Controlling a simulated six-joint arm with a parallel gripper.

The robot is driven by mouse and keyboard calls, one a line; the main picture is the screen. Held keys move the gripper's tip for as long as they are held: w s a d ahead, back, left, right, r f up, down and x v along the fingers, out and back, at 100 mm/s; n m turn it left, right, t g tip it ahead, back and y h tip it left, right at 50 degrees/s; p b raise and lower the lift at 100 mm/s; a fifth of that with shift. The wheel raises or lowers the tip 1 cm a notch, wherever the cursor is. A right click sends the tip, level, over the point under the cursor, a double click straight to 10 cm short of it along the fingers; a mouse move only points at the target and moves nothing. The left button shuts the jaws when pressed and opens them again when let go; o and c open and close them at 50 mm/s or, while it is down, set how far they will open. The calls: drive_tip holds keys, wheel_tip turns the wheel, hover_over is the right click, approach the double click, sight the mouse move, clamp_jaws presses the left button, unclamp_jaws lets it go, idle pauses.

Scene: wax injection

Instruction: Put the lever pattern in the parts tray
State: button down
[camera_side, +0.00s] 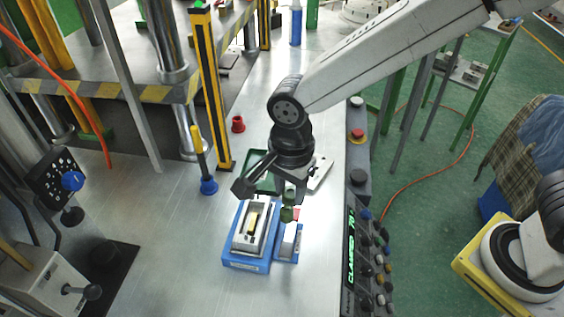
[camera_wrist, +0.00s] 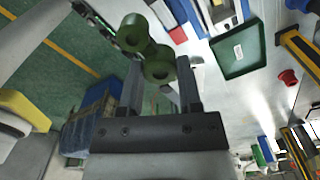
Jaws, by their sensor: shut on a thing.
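The lever pattern (camera_wrist: 159,63) is a green wax piece with round, holed ends. In the wrist view it sits between the fingertips of my gripper (camera_wrist: 159,74), which is shut on it. In the side view the pattern (camera_side: 288,214) hangs below my gripper (camera_side: 290,200), above the right side of the blue mould fixture. The parts tray appears to be the dark green, shallow tray with a white label; its rim shows in the wrist view (camera_wrist: 226,75). In the side view the tray (camera_side: 251,183) lies behind my gripper, which partly hides it. No contents show in it.
A blue fixture (camera_side: 241,264) holds an open metal mould, with a smaller blue block (camera_side: 287,254) beside it. A control panel (camera_side: 364,255) runs along the right edge.

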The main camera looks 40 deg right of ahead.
drive_tip(key=s+d+r, duration=0.2)
drive_tip(key=s, duration=0.3)
drive_tip(key=shift+d+r, duration=0.2)
drive_tip(key=shift+d, duration=0.05)
drive_tip(key=shift+w, duration=0.1)
idle(0.5)
drive_tip(key=w+d+f+m, duration=0.4)
drive_tip(key=w+d+f, duration=0.2)
drive_tip(key=w+d, duration=0.3)
drive_tip(key=w, duration=0.4)
drive_tip(key=shift+w, duration=0.3)
